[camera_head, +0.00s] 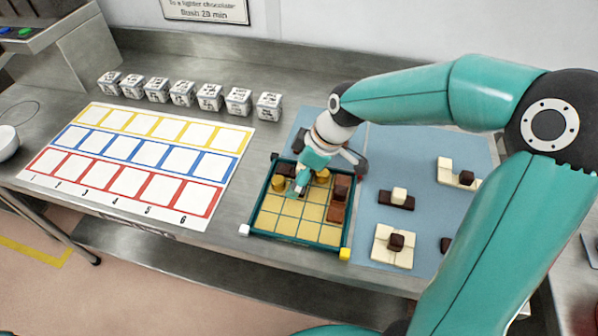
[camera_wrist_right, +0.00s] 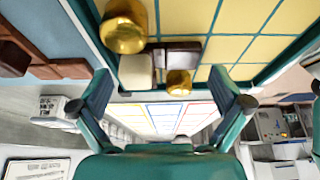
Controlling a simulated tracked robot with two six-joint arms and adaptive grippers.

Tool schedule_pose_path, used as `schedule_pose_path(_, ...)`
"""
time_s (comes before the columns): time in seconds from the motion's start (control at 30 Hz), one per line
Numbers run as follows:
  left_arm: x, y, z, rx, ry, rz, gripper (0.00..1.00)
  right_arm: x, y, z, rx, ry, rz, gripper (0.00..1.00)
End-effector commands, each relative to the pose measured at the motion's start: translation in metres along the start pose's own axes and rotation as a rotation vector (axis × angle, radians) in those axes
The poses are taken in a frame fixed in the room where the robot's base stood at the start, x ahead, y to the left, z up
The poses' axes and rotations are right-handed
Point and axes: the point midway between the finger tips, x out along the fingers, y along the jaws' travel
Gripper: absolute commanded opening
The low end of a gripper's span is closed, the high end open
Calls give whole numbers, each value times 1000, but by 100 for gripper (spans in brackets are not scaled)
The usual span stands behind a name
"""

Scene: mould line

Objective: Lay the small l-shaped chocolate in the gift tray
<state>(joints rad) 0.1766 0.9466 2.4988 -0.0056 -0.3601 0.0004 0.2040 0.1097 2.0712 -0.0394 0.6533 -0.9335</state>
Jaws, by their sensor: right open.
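The gift tray (camera_head: 301,245) is a green-walled box with a yellow gridded floor, on the bench. My right gripper (camera_head: 301,186) is over its far-left part; in the right wrist view the fingers (camera_wrist_right: 163,78) are spread apart. A small group with a white block (camera_wrist_right: 136,69), a dark brown block (camera_wrist_right: 183,55) and a gold knob (camera_wrist_right: 180,82) lies in the tray by its wall, between the fingertips in that picture. I cannot tell for sure that this is the small l-shaped chocolate. The gripper partly hides it in the head view. My left gripper is out of view.
Another gold knob (camera_wrist_right: 125,28) stands close by. The blue mat (camera_head: 430,150) holds several chocolates, including a cream one (camera_head: 393,245). A row of printed cubes (camera_head: 209,97) and a coloured grid sheet (camera_head: 130,180) lie left. The tray's near cells are bare.

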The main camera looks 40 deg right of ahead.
Motion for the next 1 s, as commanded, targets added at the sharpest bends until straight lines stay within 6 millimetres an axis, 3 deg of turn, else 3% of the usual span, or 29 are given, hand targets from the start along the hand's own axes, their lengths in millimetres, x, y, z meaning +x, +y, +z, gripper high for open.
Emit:
schedule_pose_path(0.27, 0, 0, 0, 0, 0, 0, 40, -8, 0, 0, 0, 1, 1, 100)
schedule_pose_path(0.8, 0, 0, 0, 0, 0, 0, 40, -103, 1, -1, -1, 2, 3, 100)
schedule_pose_path(1.0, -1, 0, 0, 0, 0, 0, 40, -119, 0, -1, -1, 1, 1, 100)
